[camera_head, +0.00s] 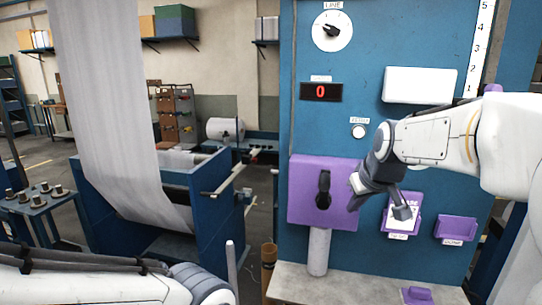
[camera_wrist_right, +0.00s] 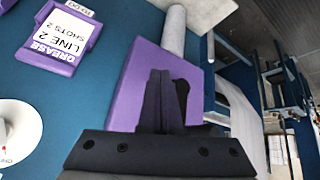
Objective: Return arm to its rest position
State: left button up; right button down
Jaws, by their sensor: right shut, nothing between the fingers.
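My right arm (camera_head: 435,145) reaches in from the right in front of the blue panel. Its dark gripper (camera_head: 357,192) is just right of the black handle (camera_head: 323,189) on the purple plate (camera_head: 297,211). In the wrist view the gripper (camera_wrist_right: 163,95) is shut and empty, with its fingers in front of the purple plate (camera_wrist_right: 130,88). The fingers hide most of the handle there, and I cannot tell whether they touch it. My left arm shows at the bottom left of the head view; its gripper is out of view.
The blue panel (camera_head: 275,220) carries a LINE dial (camera_head: 332,31), a red "0" display (camera_head: 320,92) and a round button (camera_head: 358,131). A card reading GREASE LINE 2 SHOTS 2 (camera_wrist_right: 62,38) sits in a purple holder. A grey ledge (camera_head: 345,288) lies below.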

jog(key=s+a+f+m+g, duration=0.2)
jog(key=s+f+g, duration=0.2)
jog(key=s+f, duration=1.55)
jog(key=s+a+n+g+b, duration=0.3)
jog(key=s+a+n+b, duration=0.2)
jog(key=s+a, duration=0.6)
jog(key=a+n, duration=0.2)
jog(key=a, duration=0.1)
jog(key=shift+s+f+y+b, duration=0.2)
jog(key=shift+s+y+b, duration=0.1)
jog(key=shift+s+y, duration=0.1)
jog(key=shift+w+a, duration=0.1)
jog(key=shift+a, duration=0.05)
